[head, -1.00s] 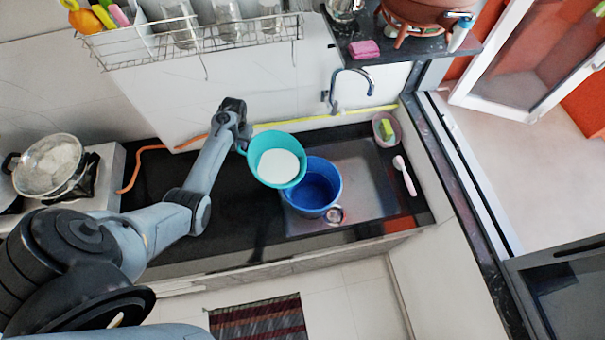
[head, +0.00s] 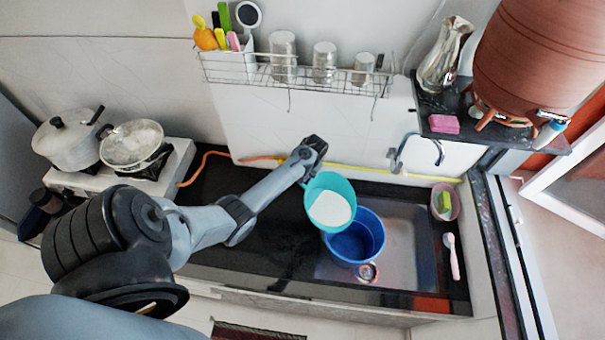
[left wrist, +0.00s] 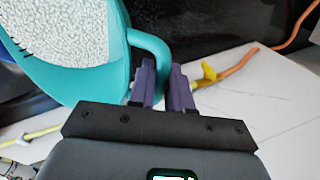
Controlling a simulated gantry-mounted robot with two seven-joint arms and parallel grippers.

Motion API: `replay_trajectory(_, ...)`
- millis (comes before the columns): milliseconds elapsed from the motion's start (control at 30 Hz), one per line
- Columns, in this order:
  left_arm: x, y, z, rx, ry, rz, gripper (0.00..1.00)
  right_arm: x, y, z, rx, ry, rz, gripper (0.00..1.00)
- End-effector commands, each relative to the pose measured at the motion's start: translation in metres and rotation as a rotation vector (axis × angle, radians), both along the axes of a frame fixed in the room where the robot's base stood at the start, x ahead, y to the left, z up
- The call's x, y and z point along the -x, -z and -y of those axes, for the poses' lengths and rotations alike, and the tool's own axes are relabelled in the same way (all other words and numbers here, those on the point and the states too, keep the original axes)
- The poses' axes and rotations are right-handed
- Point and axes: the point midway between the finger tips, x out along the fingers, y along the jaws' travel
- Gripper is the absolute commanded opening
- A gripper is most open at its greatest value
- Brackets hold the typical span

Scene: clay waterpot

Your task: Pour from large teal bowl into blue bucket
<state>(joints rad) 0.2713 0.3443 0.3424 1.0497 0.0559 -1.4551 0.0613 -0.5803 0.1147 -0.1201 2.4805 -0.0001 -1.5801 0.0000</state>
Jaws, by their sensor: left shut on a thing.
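The large teal bowl (head: 317,187) holds white contents and is in the air at the upper left of the blue bucket (head: 362,238). The bowl overlaps the bucket's rim in the head view. The bucket stands upright in the sink, and its visible inside is blue. My left gripper (head: 307,158) is at the bowl's upper left side. In the left wrist view, the gripper (left wrist: 163,85) is shut on the handle of the teal bowl (left wrist: 95,88), and the bowl looks tilted there, with grainy white contents. My right gripper is not in view.
The metal sink (head: 405,235) surrounds the bucket. The tap (head: 420,150) is behind it. A pink brush (head: 452,256) and a soap dish (head: 446,203) lie at the right. A stove (head: 180,160) with pots stands left. A wire rack (head: 300,78) hangs above.

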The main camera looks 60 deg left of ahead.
Motion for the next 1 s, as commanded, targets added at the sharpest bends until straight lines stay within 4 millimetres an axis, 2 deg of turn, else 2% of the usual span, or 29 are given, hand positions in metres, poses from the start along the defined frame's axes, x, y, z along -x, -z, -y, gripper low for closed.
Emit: replay_trajectory(1000, -0.0024, -0.0043, 0.0044, -0.032, 0.000, -0.019, 0.00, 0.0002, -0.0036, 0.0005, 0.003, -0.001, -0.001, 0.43)
